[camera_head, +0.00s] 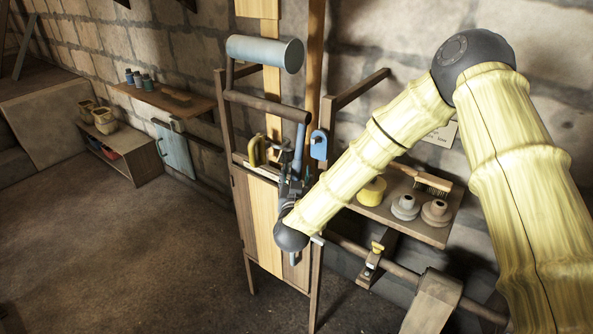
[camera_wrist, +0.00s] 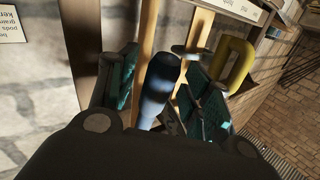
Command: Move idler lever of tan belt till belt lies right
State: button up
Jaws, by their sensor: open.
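A tan belt (camera_head: 271,95) runs upright past a pale blue drum (camera_head: 265,54) and continues down the front of a wooden frame (camera_head: 240,215). My gripper (camera_head: 291,180) is at the frame, partly hidden by my arm. In the wrist view its two teal-padded fingers (camera_wrist: 160,62) are open, with a blue lever handle (camera_wrist: 157,85) between them. The handle also shows upright above my gripper in the head view (camera_head: 299,138). I cannot tell which belt this lever serves.
A yellow loop handle (camera_head: 258,150) stands left of my gripper and a blue loop handle (camera_head: 319,145) right of it, both close. A shelf (camera_head: 425,229) with spools and a brush lies to the right. Open floor (camera_head: 130,250) lies left.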

jog(key=shift+w, duration=0.55)
